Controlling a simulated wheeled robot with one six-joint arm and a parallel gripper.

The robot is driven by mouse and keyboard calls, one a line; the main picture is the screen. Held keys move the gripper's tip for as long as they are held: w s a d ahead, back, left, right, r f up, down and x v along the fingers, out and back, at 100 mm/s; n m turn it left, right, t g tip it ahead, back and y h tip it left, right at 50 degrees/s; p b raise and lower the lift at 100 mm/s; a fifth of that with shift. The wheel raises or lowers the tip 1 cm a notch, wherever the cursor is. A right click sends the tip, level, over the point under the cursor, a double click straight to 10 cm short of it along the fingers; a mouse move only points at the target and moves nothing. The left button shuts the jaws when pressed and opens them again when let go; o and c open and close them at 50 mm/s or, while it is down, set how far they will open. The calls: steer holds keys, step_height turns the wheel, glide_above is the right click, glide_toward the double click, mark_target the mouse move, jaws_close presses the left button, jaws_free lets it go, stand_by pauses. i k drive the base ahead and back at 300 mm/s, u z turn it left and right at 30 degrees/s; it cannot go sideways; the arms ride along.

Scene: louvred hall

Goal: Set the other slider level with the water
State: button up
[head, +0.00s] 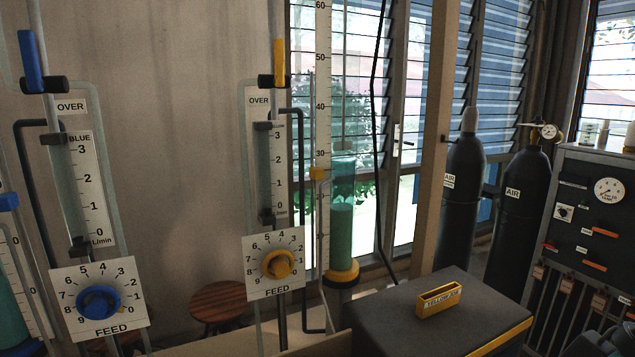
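A yellow slider (318,173) sits on the upright scale (323,100), a little below the 30 mark. Beside it stands a clear tube with green water (342,235) on a yellow collar (341,274). The solid green begins lower than the slider; a dark edge shows higher in the tube. A blue slider (8,201) shows at the left edge, above another tube of green water (10,315), which is partly cut off. Its water top is hard to make out.
A blue feed knob (98,302) and a yellow feed knob (278,264) sit below flow gauges. A yellow labelled holder (439,300) rests on a dark box (390,320). Two air cylinders (462,200) and a gauge panel (590,230) stand right. A wooden stool (218,303) stands behind.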

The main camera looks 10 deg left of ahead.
mark_target(316, 173)
steer(key=k, duration=0.3)
steer(key=u, duration=0.9)
steer(key=i, duration=0.6)
steer(key=z, duration=0.85)
